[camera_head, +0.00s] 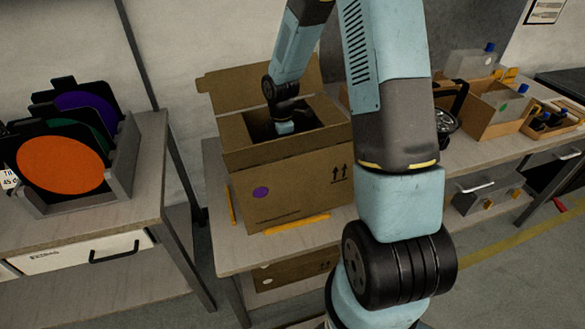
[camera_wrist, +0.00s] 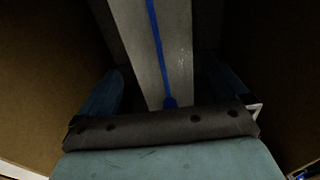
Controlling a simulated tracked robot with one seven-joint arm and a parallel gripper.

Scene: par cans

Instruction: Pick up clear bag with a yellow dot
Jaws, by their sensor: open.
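My gripper (camera_wrist: 165,82) is open inside a tall cardboard box (camera_head: 290,180), its fingers either side of a long pale grey piece (camera_wrist: 170,45) with a blue stripe down it. I cannot tell whether the fingers touch this piece or whether it is part of a bag. In the head view my arm reaches down through the box's open top and the fingers are hidden. No yellow dot shows on anything I can make out.
The cardboard box has a purple dot and a raised back flap. Its walls are close on both sides in the wrist view. A grey rack (camera_head: 122,165) with coloured discs stands on the left table. A black lamp (camera_head: 446,118) stands right of my arm.

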